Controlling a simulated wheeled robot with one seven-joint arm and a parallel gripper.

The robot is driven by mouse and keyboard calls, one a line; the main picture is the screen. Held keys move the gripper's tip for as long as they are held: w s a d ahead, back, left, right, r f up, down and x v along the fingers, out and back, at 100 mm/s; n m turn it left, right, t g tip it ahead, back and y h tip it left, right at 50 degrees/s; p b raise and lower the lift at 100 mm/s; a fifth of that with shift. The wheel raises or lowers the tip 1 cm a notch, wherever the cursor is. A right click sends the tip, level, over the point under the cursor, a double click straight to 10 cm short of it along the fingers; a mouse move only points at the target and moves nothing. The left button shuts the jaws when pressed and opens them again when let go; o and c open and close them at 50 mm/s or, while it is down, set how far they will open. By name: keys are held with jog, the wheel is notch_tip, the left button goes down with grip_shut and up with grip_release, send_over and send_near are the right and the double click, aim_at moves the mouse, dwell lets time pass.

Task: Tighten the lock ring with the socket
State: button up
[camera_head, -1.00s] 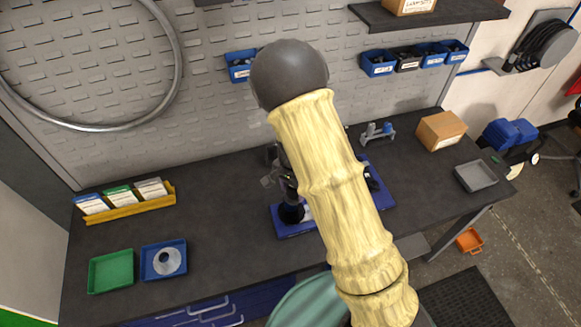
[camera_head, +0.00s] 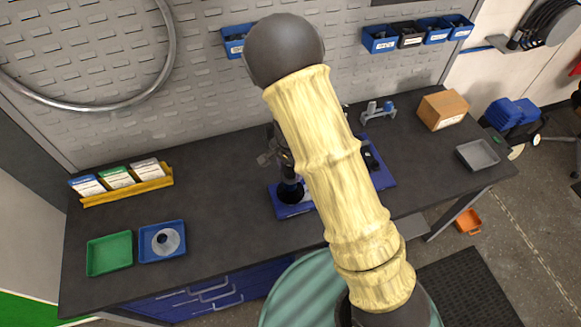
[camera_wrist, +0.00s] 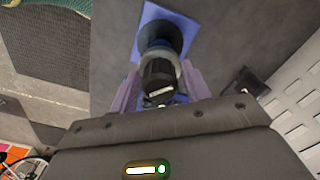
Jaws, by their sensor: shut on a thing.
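My gripper (camera_wrist: 162,78) is shut on a dark, cylindrical tool that looks like the socket (camera_wrist: 158,74); its two purple fingers lie on either side of it. Beyond the tool, in line with it, a dark round fixture (camera_wrist: 170,34) stands on a blue base (camera_wrist: 148,14). A grey rim shows around the tool's far end. I cannot tell whether it is the lock ring, or whether the tool touches it. In the head view my arm hides much of the work spot; the blue base (camera_head: 381,178) shows beside it, with a black round part (camera_head: 291,194) at its left.
On the dark workbench (camera_head: 225,205) a green tray (camera_head: 109,254) and a blue tray (camera_head: 146,254) holding a grey disc (camera_head: 165,241) sit at left. A yellow rack (camera_head: 128,191) stands behind them.

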aim_at(290, 178)
jog(key=shift+f+b, duration=1.3)
jog(key=shift+f, duration=0.55)
jog(key=shift+f, duration=0.5)
dwell(0.4)
dwell(0.3)
jog(key=shift+o, duration=1.3)
grip_shut()
jog(key=shift+s, duration=0.1)
